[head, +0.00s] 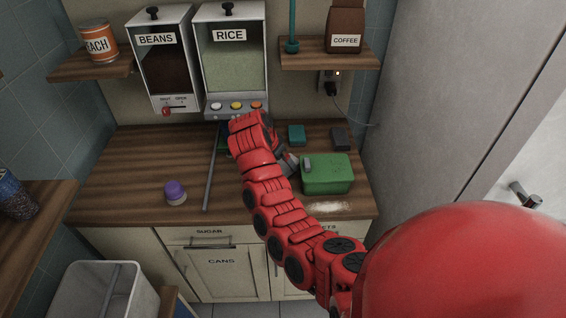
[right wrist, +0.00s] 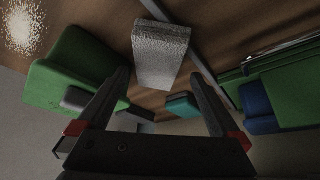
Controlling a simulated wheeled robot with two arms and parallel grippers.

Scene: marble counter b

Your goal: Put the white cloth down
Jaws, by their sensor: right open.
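The white cloth (right wrist: 162,50) shows in the right wrist view as a pale, rough-textured folded block above the wooden counter. It lies between and just beyond the fingertips of my right gripper (right wrist: 162,76), with gaps on both sides. The right gripper is open. In the head view the right gripper (head: 288,163) is mostly hidden by my red arm, left of a green box. I cannot make out the cloth there. My left gripper is not in view.
The counter (head: 125,165) holds the green box (head: 327,176), a teal block (head: 297,134), a dark grey block (head: 341,138), a purple-topped jar (head: 175,192) and a long grey rod (head: 210,172). A white spill (head: 328,208) lies near the front edge. The left is mostly clear.

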